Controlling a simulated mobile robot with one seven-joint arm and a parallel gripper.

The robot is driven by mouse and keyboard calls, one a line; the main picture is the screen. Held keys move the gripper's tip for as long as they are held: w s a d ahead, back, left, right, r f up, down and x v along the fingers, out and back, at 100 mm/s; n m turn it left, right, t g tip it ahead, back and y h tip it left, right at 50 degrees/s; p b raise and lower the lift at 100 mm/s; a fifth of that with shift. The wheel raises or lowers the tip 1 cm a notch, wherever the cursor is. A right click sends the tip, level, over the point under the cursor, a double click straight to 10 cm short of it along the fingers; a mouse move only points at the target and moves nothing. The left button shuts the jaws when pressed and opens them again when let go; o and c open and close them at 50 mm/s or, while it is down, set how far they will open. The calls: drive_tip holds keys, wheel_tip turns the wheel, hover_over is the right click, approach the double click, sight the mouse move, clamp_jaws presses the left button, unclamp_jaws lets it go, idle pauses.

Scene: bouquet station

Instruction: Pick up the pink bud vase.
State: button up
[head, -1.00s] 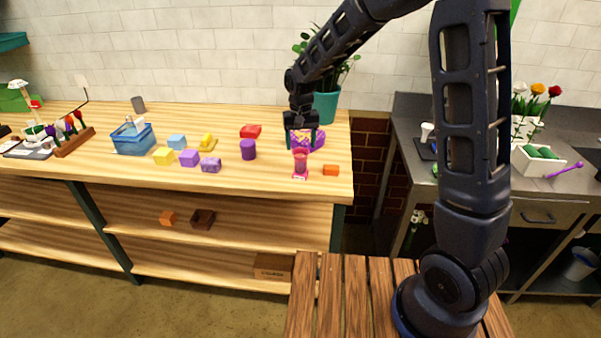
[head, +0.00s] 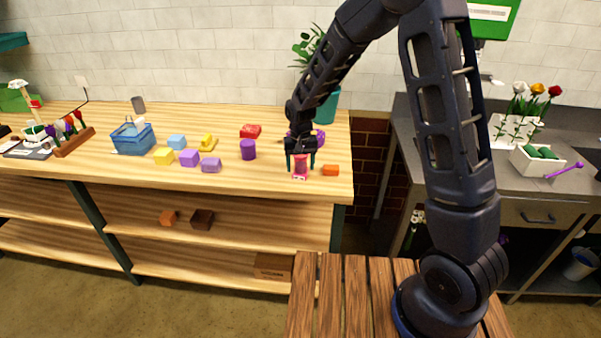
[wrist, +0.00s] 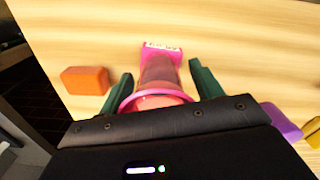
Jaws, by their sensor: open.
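The pink bud vase (head: 300,166) stands near the front right edge of the wooden table in the head view. In the wrist view the pink vase (wrist: 158,80) shows its round rim close to my gripper and a pink base tag with lettering beyond it. My gripper (head: 301,160) is over the vase, with a finger on each side of it. In the wrist view the two dark green fingers of my gripper (wrist: 162,84) are apart, with the vase between them and gaps visible on both sides. The rim's near part is hidden by the gripper body.
An orange block (head: 331,170) lies just right of the vase; it also shows in the wrist view (wrist: 86,80). A purple item (head: 319,139) sits behind my gripper. A purple cylinder (head: 248,149) and a red item (head: 250,131) stand to the left. The table's right edge is near.

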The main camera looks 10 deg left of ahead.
drive_tip(key=c, duration=1.3)
drive_tip(key=shift+r, duration=0.1)
